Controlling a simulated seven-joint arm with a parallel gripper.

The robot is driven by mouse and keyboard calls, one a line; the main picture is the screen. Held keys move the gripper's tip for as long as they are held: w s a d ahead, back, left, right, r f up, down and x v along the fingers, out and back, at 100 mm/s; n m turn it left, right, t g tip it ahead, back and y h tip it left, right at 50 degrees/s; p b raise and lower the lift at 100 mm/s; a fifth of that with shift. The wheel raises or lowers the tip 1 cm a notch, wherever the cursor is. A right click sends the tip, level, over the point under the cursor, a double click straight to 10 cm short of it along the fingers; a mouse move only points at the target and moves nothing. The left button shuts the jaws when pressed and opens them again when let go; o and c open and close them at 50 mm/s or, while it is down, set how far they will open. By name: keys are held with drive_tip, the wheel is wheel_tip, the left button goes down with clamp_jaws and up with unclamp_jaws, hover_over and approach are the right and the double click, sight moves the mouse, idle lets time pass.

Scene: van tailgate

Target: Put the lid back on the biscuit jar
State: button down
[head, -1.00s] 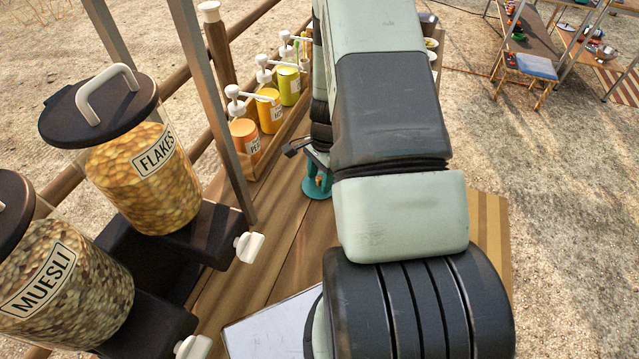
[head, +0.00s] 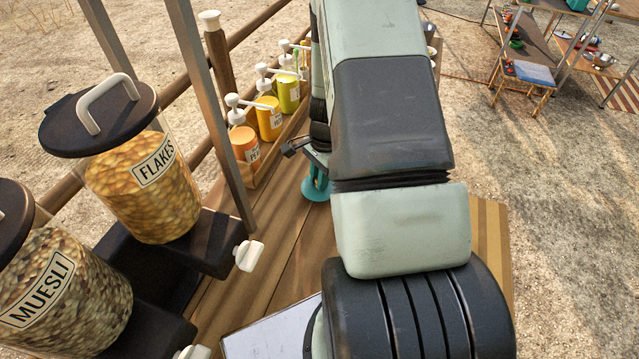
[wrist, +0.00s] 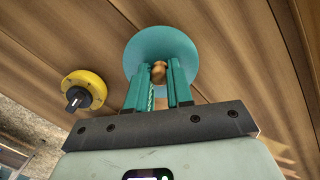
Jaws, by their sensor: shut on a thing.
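A teal round lid (wrist: 160,40) with a small wooden knob (wrist: 158,74) is in the wrist view. My gripper (wrist: 160,68) has its two teal fingers shut on the knob, with the lid's disc beyond the fingertips. In the head view the lid (head: 316,191) shows just left of my arm, over the wooden boards, with part of my gripper (head: 319,170) above it. I cannot tell whether it touches the boards. I cannot make out the biscuit jar in either view; my arm hides much of the counter.
A yellow round thing with a dark knob (wrist: 83,90) is left of the lid in the wrist view. Pump bottles (head: 268,116) stand in a tray at the back. Flakes (head: 145,190) and muesli (head: 60,290) dispensers stand at left. A white sheet (head: 270,335) lies in front.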

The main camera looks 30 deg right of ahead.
wheel_tip(320, 180, up, 7)
drive_tip(key=w+d+r+m+h, duration=0.1)
drive_tip(key=w+d+m, duration=0.2)
drive_tip(key=d+m, duration=0.6)
drive_tip(key=w+d+m+t, duration=0.1)
drive_tip(key=w+d+m, duration=0.2)
drive_tip(key=d+m, duration=0.65)
drive_tip(key=w+d+r+m+h, duration=0.1)
drive_tip(key=w+d+m, duration=0.2)
drive_tip(key=d+m, duration=0.65)
drive_tip(key=shift+w+d+f+n, duration=0.1)
drive_tip(key=shift+d+f+n, duration=0.3)
drive_tip(key=shift+f, duration=0.65)
drive_tip(key=shift+d+f+n, duration=0.4)
drive_tip(key=shift+f, duration=0.7)
drive_tip(key=shift+w+d+f+n, duration=0.1)
drive_tip(key=shift+d+f+n, duration=0.3)
drive_tip(key=shift+f, duration=0.65)
drive_tip(key=shift+f, duration=0.15)
drive_tip(key=shift+c, duration=2.3)
unclamp_jaws()
wheel_tip(320, 180, up, 7)
